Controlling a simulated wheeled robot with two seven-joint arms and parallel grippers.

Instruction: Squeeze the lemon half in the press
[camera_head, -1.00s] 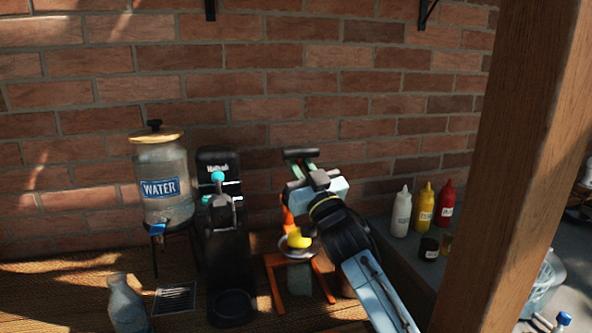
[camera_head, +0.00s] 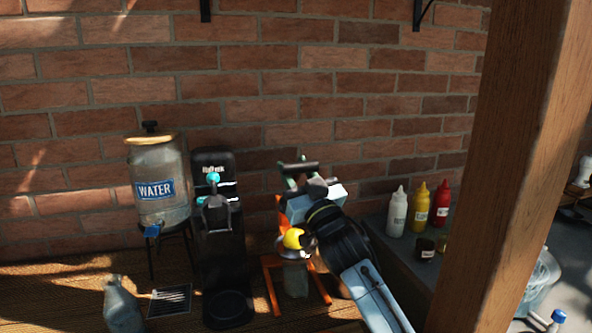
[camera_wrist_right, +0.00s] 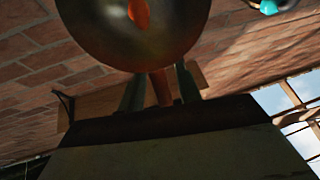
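The orange lemon press (camera_head: 270,285) stands on the woven table mat against the brick wall. The yellow lemon half (camera_head: 293,238) sits in its metal cup, apparently uncrushed. My right gripper (camera_head: 300,170) is at the upper part of the press, above and behind the lemon, beside a dark crossbar. My left gripper is not in view.
A black machine (camera_head: 222,260) stands close left of the press, then a water dispenser (camera_head: 160,190) and a bottle (camera_head: 122,305). Several sauce bottles (camera_head: 420,208) and small jars stand to the right. A wooden post (camera_head: 510,170) rises at the right.

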